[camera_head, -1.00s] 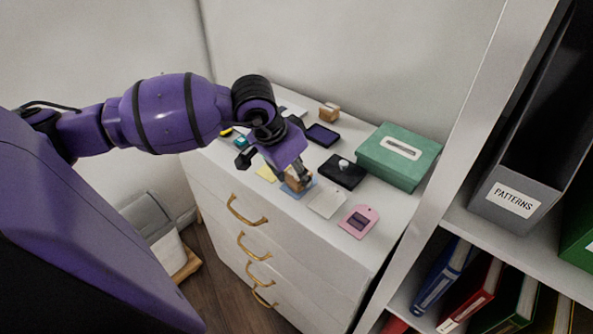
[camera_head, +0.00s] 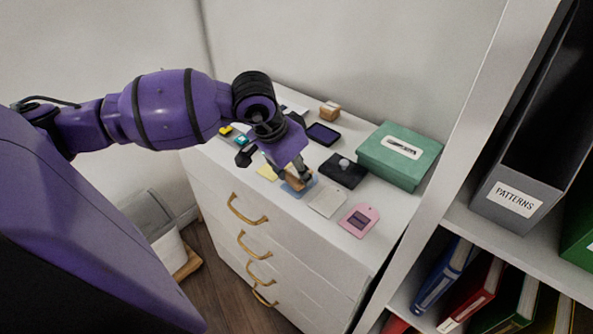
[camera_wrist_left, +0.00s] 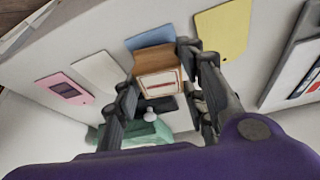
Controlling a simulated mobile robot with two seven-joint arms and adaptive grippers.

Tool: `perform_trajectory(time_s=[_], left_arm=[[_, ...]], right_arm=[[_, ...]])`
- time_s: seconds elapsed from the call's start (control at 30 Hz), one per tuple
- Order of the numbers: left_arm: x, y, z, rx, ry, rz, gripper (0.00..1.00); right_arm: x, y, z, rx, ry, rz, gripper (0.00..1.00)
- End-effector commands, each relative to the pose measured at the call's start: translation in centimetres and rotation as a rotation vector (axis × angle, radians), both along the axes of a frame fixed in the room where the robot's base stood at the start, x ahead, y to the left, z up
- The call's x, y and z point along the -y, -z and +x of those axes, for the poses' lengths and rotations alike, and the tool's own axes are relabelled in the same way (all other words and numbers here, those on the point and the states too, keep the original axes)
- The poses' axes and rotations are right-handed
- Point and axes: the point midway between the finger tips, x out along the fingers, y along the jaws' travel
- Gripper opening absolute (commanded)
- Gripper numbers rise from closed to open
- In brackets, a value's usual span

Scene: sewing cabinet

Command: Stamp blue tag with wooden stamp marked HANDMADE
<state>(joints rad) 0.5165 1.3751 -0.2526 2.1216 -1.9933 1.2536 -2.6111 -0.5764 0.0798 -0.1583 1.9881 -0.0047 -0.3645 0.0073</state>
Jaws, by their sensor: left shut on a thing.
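My left gripper (camera_head: 298,176) is shut on a wooden stamp (camera_head: 293,183) over the blue tag (camera_head: 303,190). In the left wrist view the stamp (camera_wrist_left: 158,70) sits between the fingers, with a pale label with red edging facing the camera; its lettering is too small to read. The blue tag (camera_wrist_left: 150,38) shows just beyond the stamp, partly hidden by it. Whether the stamp touches the tag cannot be told. My right gripper is not in view.
A yellow tag (camera_head: 267,173), a white tag (camera_head: 327,201) and a pink tag (camera_head: 359,220) with a dark mark lie beside the blue one. Behind are a black pad (camera_head: 342,171), a purple ink pad (camera_head: 323,134), another wooden stamp (camera_head: 330,111) and a green box (camera_head: 400,156).

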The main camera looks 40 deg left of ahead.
Motion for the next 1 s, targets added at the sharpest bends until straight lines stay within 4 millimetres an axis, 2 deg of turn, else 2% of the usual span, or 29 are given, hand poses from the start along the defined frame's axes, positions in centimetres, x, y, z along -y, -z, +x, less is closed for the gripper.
perform_trajectory(time_s=[0.1,1.0], left_arm=[[0.0,-1.0,0.1,0.005,0.0,0.002,0.12],[0.0,-6.2,0.1,0.004,0.0,0.001,0.12]], right_arm=[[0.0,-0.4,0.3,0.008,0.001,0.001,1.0],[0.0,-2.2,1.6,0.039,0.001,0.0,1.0]])
